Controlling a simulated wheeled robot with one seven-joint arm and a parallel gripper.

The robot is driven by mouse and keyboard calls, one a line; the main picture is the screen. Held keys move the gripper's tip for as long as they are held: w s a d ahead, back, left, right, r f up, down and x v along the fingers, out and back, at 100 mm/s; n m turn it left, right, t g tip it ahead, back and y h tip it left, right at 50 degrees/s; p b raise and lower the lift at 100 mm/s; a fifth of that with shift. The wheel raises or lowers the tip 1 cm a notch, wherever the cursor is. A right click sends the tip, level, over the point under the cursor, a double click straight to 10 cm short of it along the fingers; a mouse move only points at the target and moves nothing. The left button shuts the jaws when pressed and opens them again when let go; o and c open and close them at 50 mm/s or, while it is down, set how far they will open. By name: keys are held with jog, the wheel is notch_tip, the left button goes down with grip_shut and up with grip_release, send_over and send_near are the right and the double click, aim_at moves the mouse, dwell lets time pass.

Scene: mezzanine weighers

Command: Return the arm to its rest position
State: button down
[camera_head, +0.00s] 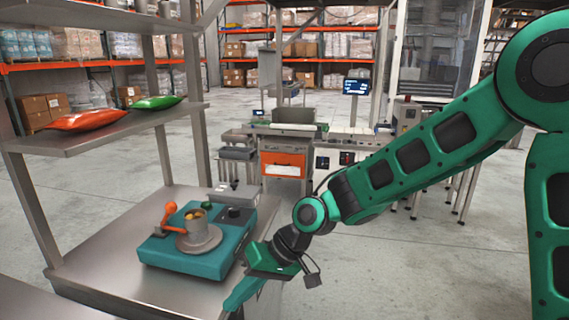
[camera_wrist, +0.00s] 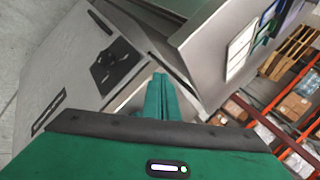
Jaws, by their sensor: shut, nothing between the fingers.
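My gripper (camera_head: 243,297) is at the end of my green arm, which reaches from the upper right down to the lower middle of the head view. It points down and left, in front of the steel table's right edge. In the wrist view its fingers (camera_wrist: 160,97) are together with nothing between them. The arm is extended and bent at the wrist. Whether the gripper touches the table cannot be told.
A steel table (camera_head: 110,265) holds a teal device (camera_head: 180,258) with a metal cup (camera_head: 197,225) and an orange-handled tool (camera_head: 168,214). A shelf (camera_head: 75,143) above bears a red bag (camera_head: 84,121) and a green bag (camera_head: 157,102). Weighing machinery (camera_head: 285,165) stands behind.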

jog(key=w+d+r+m+t+h, duration=0.1)
jog(key=d+m+h, duration=0.2)
jog(key=d, duration=1.4)
jog(key=d+r+m+t+h, duration=0.15)
jog(key=d+h, duration=0.25)
jog(key=d, duration=1.2)
jog(key=s+d+r+m+g, duration=0.1)
jog(key=s+d+m, duration=0.7)
jog(key=s+d, duration=1)
jog(key=shift+s+r+h, duration=0.4)
jog(key=shift+s+r, duration=0.1)
jog(key=shift+r, duration=0.3)
jog(key=shift+w+d, duration=0.1)
jog(key=shift+w, duration=0.05)
jog(key=shift+w+f, duration=0.25)
jog(key=shift+w, duration=0.25)
jog(key=c, duration=2.4)
grip_release()
jog(key=shift+c, duration=0.2)
